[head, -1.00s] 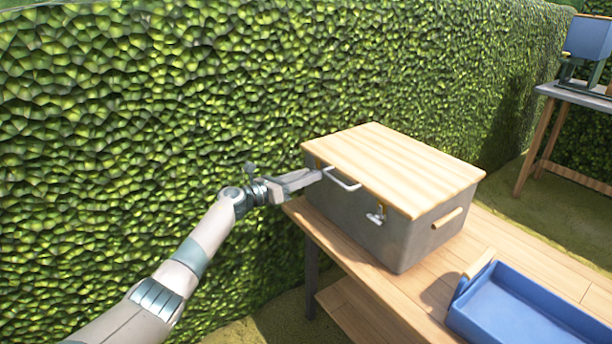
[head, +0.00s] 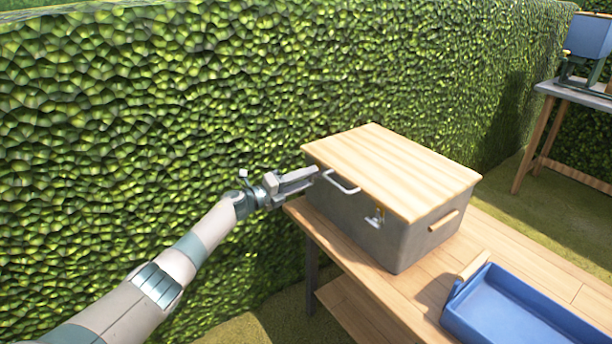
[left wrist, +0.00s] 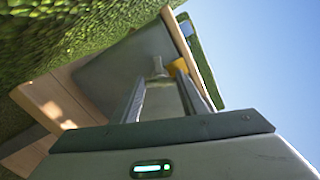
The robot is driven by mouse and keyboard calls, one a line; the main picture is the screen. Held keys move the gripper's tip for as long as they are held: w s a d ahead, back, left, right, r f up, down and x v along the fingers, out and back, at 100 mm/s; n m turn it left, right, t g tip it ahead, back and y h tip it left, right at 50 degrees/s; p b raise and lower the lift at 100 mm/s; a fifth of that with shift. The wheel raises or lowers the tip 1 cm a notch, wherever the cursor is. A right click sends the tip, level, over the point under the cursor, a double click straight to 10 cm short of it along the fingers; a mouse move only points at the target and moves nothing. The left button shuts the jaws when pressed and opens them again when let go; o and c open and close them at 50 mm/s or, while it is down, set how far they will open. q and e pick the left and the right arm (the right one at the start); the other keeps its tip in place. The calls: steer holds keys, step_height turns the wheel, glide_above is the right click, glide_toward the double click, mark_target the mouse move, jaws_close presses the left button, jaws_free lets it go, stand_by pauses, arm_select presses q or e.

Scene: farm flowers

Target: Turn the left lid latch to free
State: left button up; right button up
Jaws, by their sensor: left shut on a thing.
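A grey box (head: 350,222) with a pale wooden lid (head: 395,165) stands on a wooden table. My left gripper (head: 314,174) is at the upper left end of the box's front, just below the lid edge. In the left wrist view, its two fingers (left wrist: 160,80) are shut on the left lid latch (left wrist: 158,67), a small grey piece at the box wall. In the head view the fingers hide this latch. A yellowish piece (left wrist: 178,66) sits beside it at the lid edge. The right latch (head: 375,218) shows on the same front. My right gripper is out of view.
A silver handle (head: 342,183) sticks out from the box front, close to my left fingers. A blue tray (head: 520,310) lies on the wooden table (head: 420,290) at the lower right. A tall hedge (head: 150,110) stands behind. Another table (head: 575,95) stands far right.

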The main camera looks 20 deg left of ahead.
arm_select(q)
steer(key=shift+f+n+p, duration=0.15)
steer(key=shift+n+p, duration=0.55)
steer(key=shift+n, duration=1.4)
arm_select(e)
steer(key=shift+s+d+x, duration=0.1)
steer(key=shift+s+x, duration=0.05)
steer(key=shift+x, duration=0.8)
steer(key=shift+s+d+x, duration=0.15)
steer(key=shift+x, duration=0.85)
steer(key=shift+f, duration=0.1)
arm_select(q)
steer(key=o, duration=1)
steer(key=shift+o, duration=0.2)
steer(key=shift+s+a, duration=0.1)
steer(key=shift+s, duration=0.05)
